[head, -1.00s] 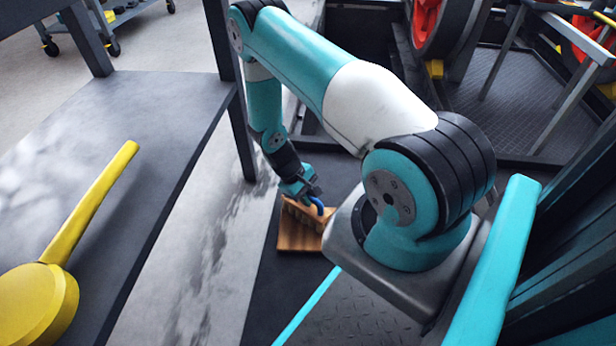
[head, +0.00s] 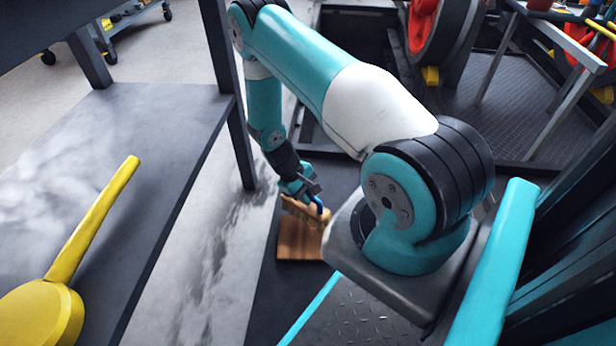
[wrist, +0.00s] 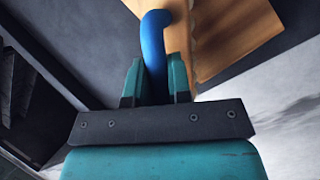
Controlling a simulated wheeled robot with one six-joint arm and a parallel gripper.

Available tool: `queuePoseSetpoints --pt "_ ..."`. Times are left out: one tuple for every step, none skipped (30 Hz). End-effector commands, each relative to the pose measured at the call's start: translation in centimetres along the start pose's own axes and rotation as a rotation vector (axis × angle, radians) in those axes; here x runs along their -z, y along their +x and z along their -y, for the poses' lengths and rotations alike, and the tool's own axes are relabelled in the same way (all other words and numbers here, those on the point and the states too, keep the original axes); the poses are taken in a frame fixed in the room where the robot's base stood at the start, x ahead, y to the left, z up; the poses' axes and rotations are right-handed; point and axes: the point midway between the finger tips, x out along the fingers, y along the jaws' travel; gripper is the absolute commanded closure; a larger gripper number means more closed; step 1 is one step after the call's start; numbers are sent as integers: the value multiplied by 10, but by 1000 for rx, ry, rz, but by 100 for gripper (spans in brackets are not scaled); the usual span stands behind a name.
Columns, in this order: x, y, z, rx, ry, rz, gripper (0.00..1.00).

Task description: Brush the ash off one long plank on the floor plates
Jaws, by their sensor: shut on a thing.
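My gripper (head: 303,187) is shut on the curved blue handle of a brush (head: 302,210), low at the centre of the head view. The brush has a wooden back with pale bristles beneath. A brown wooden plank (head: 298,242) lies on the dark floor right under it; its far part is hidden by the brush and arm. I cannot tell whether the bristles touch it. In the wrist view the blue handle (wrist: 155,55) stands between the teal fingers, and brown wood (wrist: 235,35) shows beyond. No ash can be made out on the visible wood.
A grey bench (head: 130,150) at left holds a yellow long-handled thing (head: 90,225); its dark leg (head: 240,140) stands near my forearm. Pale, dark-smudged floor (head: 205,235) runs between bench and plank. A metal-legged stand (head: 530,75) and red wheel (head: 422,30) are behind at right.

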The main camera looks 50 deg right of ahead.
Motion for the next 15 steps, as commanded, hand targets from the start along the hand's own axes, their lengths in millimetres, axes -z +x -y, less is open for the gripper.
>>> queuePoseSetpoints --pt "-4 -9 0 0 -3 1 100" --pt "-5 -11 -1 0 -3 1 100" --pt "-6 -15 -1 0 -4 1 100" --pt "-7 -17 -1 0 -5 1 100" --pt "-8 -20 -2 0 -5 1 100" --pt "-9 -23 -2 0 -5 1 100" --pt "-10 -26 -2 0 -5 0 100" --pt "-11 -28 -3 0 -6 0 100" --pt "-12 -31 -4 -1 -6 0 100" --pt "-13 -34 -4 -1 -6 0 100" --pt "-14 -36 -4 -1 -6 0 100" --pt "-15 -40 -5 -1 -6 0 100" --pt "-16 -42 -5 -1 -7 0 100" --pt "-17 -44 -6 -1 -6 0 100" --pt "-18 -46 -7 -1 -6 0 100"
